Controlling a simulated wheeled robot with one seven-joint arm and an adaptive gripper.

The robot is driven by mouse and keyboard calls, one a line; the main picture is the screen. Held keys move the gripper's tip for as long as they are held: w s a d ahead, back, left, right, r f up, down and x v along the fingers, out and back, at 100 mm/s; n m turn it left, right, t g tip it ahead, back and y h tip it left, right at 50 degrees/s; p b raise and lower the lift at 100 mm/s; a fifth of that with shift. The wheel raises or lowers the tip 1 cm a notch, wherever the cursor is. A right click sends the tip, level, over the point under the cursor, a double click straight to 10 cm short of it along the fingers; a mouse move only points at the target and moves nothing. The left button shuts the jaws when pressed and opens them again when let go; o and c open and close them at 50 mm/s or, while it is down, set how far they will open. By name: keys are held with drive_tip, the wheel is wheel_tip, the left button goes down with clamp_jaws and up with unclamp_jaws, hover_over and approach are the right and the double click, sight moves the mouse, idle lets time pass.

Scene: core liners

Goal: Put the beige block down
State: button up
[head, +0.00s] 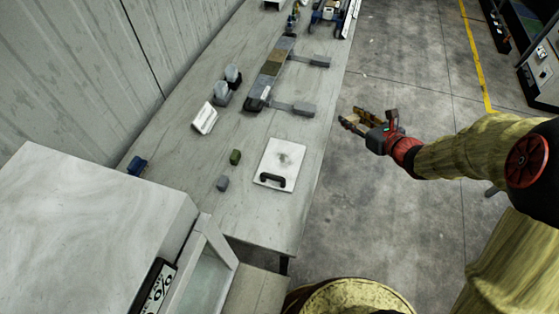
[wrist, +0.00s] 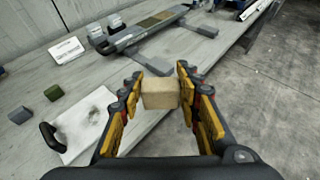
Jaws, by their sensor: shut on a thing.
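The beige block (wrist: 160,93) is between the fingers of my gripper (wrist: 157,95) in the wrist view, and the jaws are shut on it. In the head view my gripper (head: 358,122) is to the right of the long table (head: 225,210), over the grey floor. The block is hard to make out there, between the fingers. The table's near edge is to the left of my gripper.
On the table are a white board with a black handle (head: 280,163), a green block (head: 235,157), a grey block (head: 223,183), a white sign (head: 205,118) and a long grey tool with arms (head: 270,72). Bare tabletop lies between the board and the tool.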

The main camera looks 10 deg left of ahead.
drive_tip(key=s+a+f+n+g+y, duration=0.3)
drive_tip(key=s+a+n+g+y, duration=0.3)
drive_tip(key=s+a+n+g, duration=0.6)
drive_tip(key=m+t+b, duration=0.3)
drive_tip(key=b, duration=0.1)
hover_over(283, 157)
drive_tip(key=shift+h, duration=0.3)
drive_tip(key=f, duration=0.9)
drive_tip(key=shift+s+d, duration=0.15)
drive_tip(key=shift+s, duration=0.2)
drive_tip(key=shift+w+a+f+b, duration=0.2)
drive_tip(key=shift+f+b, duration=0.1)
drive_tip(key=shift+f, duration=0.2)
drive_tip(key=shift+w+f+b, duration=0.1)
drive_tip(key=shift+f+b, duration=0.55)
drive_tip(key=shift+f, duration=0.9)
drive_tip(key=shift+f, duration=0.15)
drive_tip(key=o, duration=0.5)
drive_tip(key=shift+f, duration=0.1)
drive_tip(key=o, duration=0.5)
drive_tip(key=shift+c, duration=0.2)
